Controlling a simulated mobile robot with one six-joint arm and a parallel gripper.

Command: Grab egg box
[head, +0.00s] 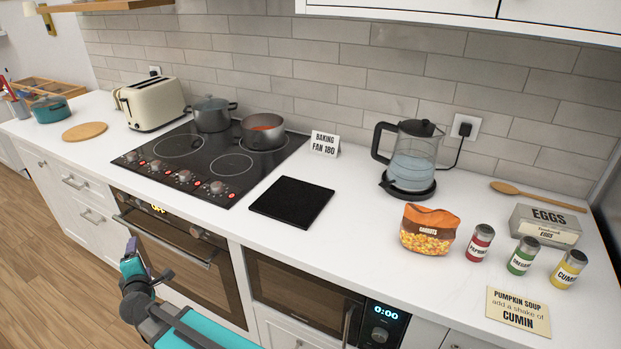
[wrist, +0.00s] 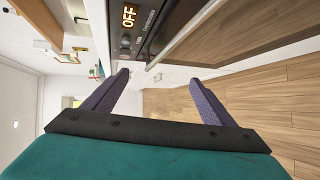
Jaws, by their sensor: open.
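The grey egg box (head: 545,227), marked "EGGS", sits on the white counter at the far right in the head view, near the tiled wall. My gripper (head: 130,252) is low at the left in the head view, in front of the oven and far from the egg box. In the wrist view my gripper (wrist: 160,88) shows two purple fingers spread apart with nothing between them. The egg box is not in the wrist view.
Paprika (head: 480,243), oregano (head: 523,256) and cumin (head: 568,269) jars stand in front of the egg box. A wooden spoon (head: 535,196) lies behind it. A note (head: 518,311) lies near the front edge.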

